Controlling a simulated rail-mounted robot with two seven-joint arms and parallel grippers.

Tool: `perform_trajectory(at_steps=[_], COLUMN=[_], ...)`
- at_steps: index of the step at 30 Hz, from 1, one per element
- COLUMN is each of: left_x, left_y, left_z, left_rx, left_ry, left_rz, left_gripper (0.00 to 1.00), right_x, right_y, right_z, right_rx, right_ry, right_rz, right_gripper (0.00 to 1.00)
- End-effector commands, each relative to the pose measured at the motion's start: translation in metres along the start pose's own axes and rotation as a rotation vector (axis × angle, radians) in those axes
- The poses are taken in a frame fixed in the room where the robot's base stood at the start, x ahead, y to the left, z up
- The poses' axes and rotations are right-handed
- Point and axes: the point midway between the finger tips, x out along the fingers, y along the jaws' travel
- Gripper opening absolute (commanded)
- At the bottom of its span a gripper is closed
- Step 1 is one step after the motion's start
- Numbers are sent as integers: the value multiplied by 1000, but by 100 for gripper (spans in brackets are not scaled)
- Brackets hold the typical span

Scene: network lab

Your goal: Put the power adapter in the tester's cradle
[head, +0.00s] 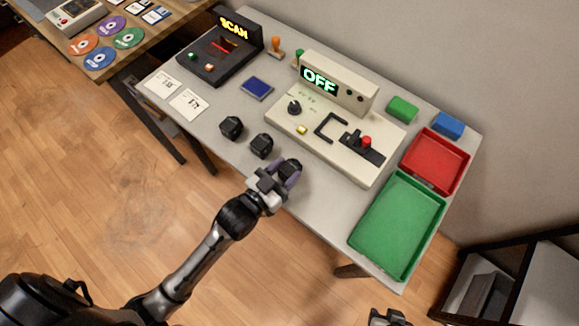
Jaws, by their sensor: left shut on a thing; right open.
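My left gripper (287,174) is shut on a black power adapter (291,165) at the front edge of the table. Whether the adapter is off the table top, I cannot tell. Two similar black adapters stand to its left, one close by (261,146) and one farther (231,127). The beige tester (309,127) is behind the gripper, its display reading OFF. Its cradle, a black bracket outline (321,131), is empty. Beside the cradle is a black slide with a red knob (366,141). My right gripper (388,318) is open at the bottom edge, partly cut off.
A green tray (357,237) and a red tray (410,158) stand at the right, with green (403,109) and blue (448,125) blocks behind. A SCAN device (211,75), a blue pad (257,87) and white cards (189,102) are at the left.

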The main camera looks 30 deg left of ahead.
Motion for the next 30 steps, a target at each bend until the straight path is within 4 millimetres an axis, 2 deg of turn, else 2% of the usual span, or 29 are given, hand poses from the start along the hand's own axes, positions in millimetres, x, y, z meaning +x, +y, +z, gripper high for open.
perform_trajectory(at_steps=[5, 18, 19, 26, 30], left_x=[14, 15, 15, 14, 14], left_y=[0, 0, 0, 0, 0], left_z=[0, 5, 6, 5, 5], left_rx=[0, 0, 0, 0, 0], left_ry=[2, 1, 0, 0, 0], left_rz=[0, 1, 1, 1, 1], left_gripper=[19, 19, 48, 70, 72], right_x=[-2, -1, -1, -1, -1], right_y=[0, 0, 0, 0, 0], right_z=[0, 0, 0, 0, 0], right_rx=[0, 0, 0, 0, 0], right_ry=[-1, 1, 1, 1, 1], right_rz=[0, 0, 0, 0, 0], right_gripper=[43, 43, 43, 43, 43])
